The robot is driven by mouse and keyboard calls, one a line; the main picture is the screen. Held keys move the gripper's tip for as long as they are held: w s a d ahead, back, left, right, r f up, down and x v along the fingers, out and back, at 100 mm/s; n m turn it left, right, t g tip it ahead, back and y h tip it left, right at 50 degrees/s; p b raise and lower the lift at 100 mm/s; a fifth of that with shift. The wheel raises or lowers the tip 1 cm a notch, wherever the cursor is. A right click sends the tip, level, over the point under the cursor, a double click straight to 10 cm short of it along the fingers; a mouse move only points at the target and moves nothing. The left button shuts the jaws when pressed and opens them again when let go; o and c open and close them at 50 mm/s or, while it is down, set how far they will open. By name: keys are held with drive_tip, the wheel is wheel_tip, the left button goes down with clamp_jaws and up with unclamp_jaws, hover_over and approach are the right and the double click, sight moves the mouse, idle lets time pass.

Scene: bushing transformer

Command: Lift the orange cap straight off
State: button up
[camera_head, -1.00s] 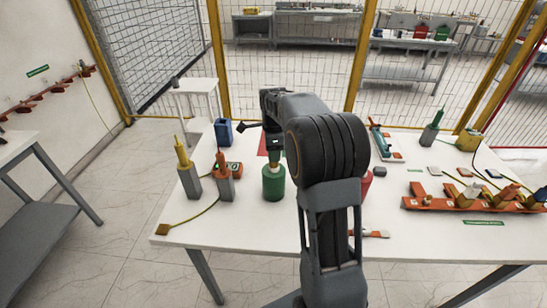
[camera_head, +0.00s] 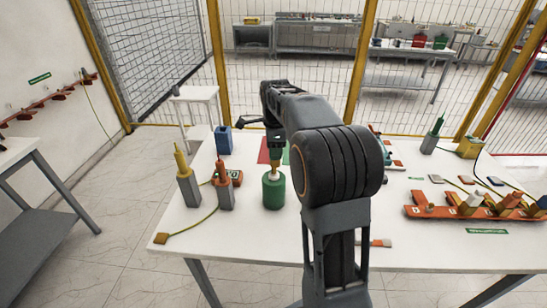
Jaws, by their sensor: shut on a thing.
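A green cylindrical container (camera_head: 273,193) stands upright on the white table. A small pale orange-tan piece (camera_head: 274,167) shows just above its top; it looks like the orange cap, but it is too small to be sure. My gripper (camera_head: 274,152) points straight down over the container, in line with it. Its jaws are shut on this small piece and partly hide it. I cannot tell whether the piece still touches the container.
A grey block with an orange post (camera_head: 223,188) and one with a yellow post (camera_head: 187,182) stand close on the left. A blue holder (camera_head: 223,140) is behind them. An orange rack (camera_head: 470,211) lies at right. My arm hides the middle of the table.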

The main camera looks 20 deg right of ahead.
drive_tip(key=s+a+r+b, duration=0.25)
drive_tip(key=s+r, duration=0.55)
drive_tip(key=s, duration=0.4)
wheel_tip(320, 180, up, 7)
drive_tip(key=p, duration=0.5)
drive_tip(key=shift+s+d+r+p, duration=0.15)
drive_tip(key=shift+s+d+p, duration=0.15)
drive_tip(key=shift+p, duration=0.1)
drive_tip(key=shift+w, duration=0.1)
